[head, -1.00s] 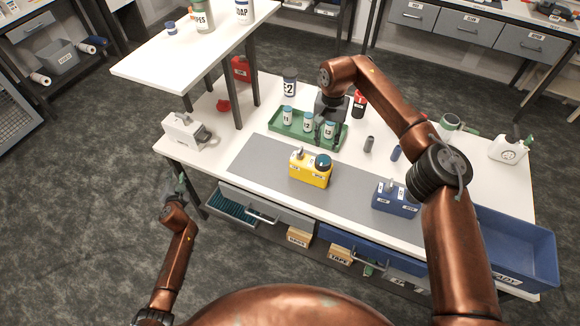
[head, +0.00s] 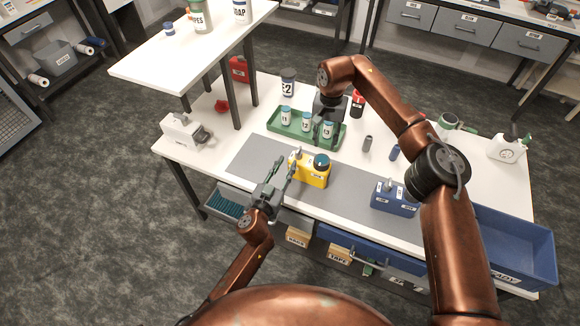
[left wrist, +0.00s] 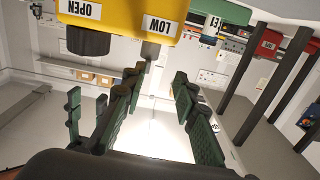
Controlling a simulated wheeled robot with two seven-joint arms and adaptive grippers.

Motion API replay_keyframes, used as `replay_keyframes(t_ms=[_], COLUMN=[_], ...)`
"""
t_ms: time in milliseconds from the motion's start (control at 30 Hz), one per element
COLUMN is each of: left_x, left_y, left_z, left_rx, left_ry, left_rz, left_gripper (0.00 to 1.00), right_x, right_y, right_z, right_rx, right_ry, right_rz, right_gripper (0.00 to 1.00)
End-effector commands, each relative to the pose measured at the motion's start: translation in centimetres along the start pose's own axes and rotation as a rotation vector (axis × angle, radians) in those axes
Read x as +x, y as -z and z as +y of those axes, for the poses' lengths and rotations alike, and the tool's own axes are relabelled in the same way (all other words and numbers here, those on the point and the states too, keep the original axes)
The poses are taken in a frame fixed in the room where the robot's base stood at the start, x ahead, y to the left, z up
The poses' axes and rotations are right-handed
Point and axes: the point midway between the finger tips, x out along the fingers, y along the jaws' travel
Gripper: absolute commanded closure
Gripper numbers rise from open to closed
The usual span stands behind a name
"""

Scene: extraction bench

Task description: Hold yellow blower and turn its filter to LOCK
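The yellow blower (head: 310,174) stands on the grey mat, with a dark, teal-topped round part (head: 321,161) on its top right and a grey stub at its top left. My left gripper (head: 284,168) is open and empty, just left of the blower. In the left wrist view, the blower's yellow body (left wrist: 120,14) appears upside down, with OPEN and LOW labels and a black knob (left wrist: 88,41). The open green fingers (left wrist: 155,85) are apart below it. My right gripper (head: 326,136) is over the green tray's right part; its finger opening is unclear.
The green tray (head: 283,133) holds several white canisters with teal lids. A blue blower (head: 394,197) stands right on the mat, and a white one (head: 182,131) at the table's left. A raised shelf (head: 150,72) overhangs the back left. A blue bin (head: 515,245) is at right.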

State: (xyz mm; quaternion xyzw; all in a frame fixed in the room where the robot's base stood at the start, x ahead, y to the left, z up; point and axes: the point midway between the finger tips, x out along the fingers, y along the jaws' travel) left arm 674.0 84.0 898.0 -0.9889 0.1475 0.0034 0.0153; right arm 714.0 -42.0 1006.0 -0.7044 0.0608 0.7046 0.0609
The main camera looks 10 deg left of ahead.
Motion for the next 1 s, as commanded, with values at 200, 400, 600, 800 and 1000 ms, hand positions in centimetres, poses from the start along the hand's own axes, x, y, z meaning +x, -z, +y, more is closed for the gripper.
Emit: replay_keyframes(t_ms=[200,400,600,800,1000], left_x=[0.8,3.7,6.4,7.6,7.7], left_y=[0.7,0.7,0.7,0.6,0.6], left_z=[1.8,1.8,1.8,1.9,1.9], left_rx=[-0.031,-0.030,-0.030,-0.030,-0.029], left_ry=[-0.026,-0.025,-0.024,-0.025,-0.025], left_rz=[0.014,0.013,0.013,0.012,0.011], left_gripper=[0.73,0.73,0.73,0.73,0.73], right_x=[0.0,0.0,0.0,0.0,0.0], right_y=[0.0,0.0,0.0,0.0,0.0], right_z=[0.0,0.0,0.0,0.0,0.0], right_rx=[0.000,0.000,0.000,0.000,0.000], right_ry=[0.000,0.000,0.000,0.000,0.000], right_rz=[0.000,0.000,0.000,0.000,0.000], right_gripper=[0.71,0.71,0.71,0.71,0.71])
